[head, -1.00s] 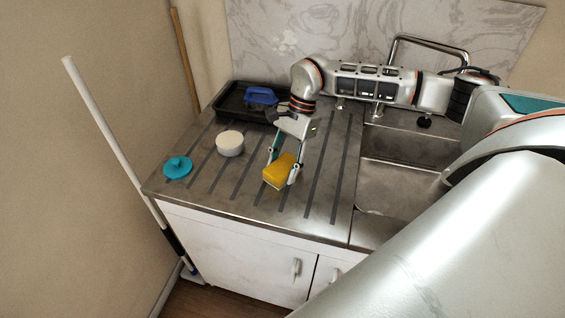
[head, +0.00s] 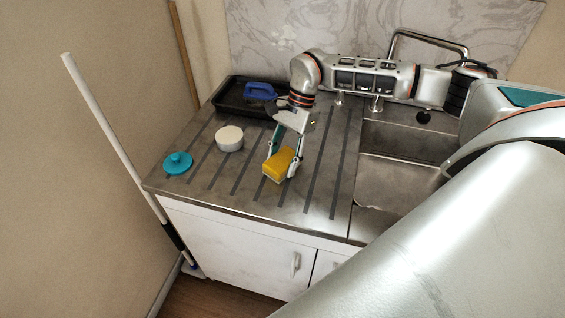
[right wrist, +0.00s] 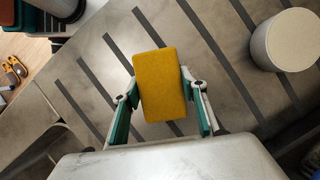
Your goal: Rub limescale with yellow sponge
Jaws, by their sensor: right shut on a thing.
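The yellow sponge (head: 279,166) is held at the ribbed steel draining board (head: 225,185), left of the sink. My right gripper (head: 284,160) is shut on it, with one finger on each side. In the right wrist view the sponge (right wrist: 160,85) sticks out past the two green-and-grey fingers (right wrist: 162,115), its broad yellow face to the camera. The sponge looks low over or touching the board; I cannot tell which. I cannot make out a distinct limescale patch; the surface under the sponge is hidden. My left gripper is not in view.
A white round tub (head: 229,138) and a turquoise knobbed lid (head: 177,163) stand left of the sponge. A black tray (head: 230,100) with a blue-handled brush (head: 260,91) is behind. The sink (head: 395,180) and tap (head: 430,40) are right. The board's front strip is clear.

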